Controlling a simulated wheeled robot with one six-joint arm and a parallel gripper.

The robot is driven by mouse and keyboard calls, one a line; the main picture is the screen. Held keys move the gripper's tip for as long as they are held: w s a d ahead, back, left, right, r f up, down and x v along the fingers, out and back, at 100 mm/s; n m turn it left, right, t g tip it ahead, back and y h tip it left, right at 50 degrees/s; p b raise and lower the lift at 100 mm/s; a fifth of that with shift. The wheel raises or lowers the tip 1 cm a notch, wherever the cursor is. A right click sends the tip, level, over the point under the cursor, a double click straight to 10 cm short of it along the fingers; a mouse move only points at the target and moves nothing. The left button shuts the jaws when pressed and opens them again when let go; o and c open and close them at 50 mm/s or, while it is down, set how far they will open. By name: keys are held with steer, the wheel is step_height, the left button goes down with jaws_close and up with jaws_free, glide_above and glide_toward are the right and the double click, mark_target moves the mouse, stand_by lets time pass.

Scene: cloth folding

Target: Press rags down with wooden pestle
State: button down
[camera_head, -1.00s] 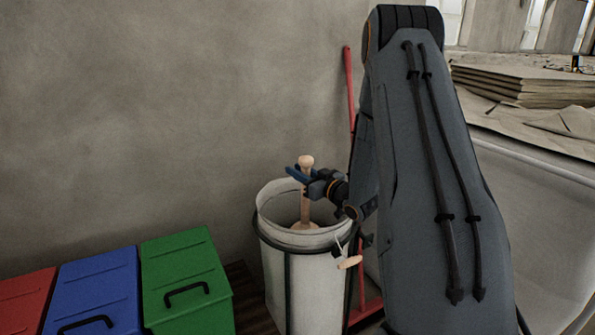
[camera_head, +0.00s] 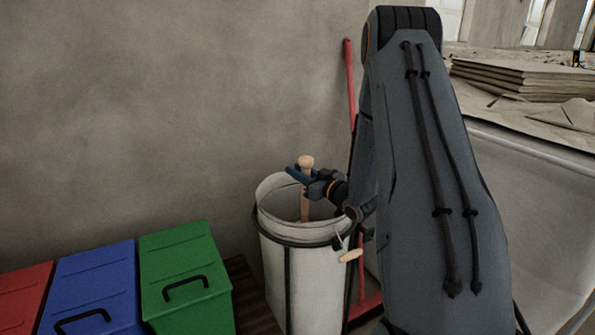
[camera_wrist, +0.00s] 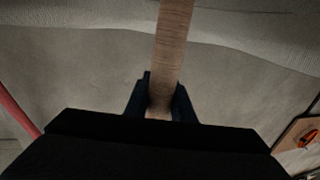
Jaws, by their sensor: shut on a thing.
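The wooden pestle (camera_head: 305,190) stands nearly upright in the mouth of a tall white bin (camera_head: 290,265). Its round knob shows above the rim, and its lower end is hidden inside the bin. My gripper (camera_head: 300,174) comes in from the right and is shut on the pestle's shaft just below the knob. In the wrist view the shaft of the pestle (camera_wrist: 172,50) runs up from between the blue fingers (camera_wrist: 160,98). No rags can be made out inside the bin; its inside is dark and mostly hidden.
Lidded boxes in red (camera_head: 22,290), blue (camera_head: 95,285) and green (camera_head: 185,275) stand left of the bin. A red-handled tool (camera_head: 349,85) leans on the wall behind my arm. Stacked brown sheets (camera_head: 510,78) lie on a surface at right. A wall rises behind the bin.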

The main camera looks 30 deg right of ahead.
steer(key=shift+f+b, duration=0.9)
steer(key=shift+f, duration=0.85)
step_height(320, 180, up, 26)
steer(key=p, duration=1.6)
stand_by(0.6)
steer(key=shift+f, duration=0.1)
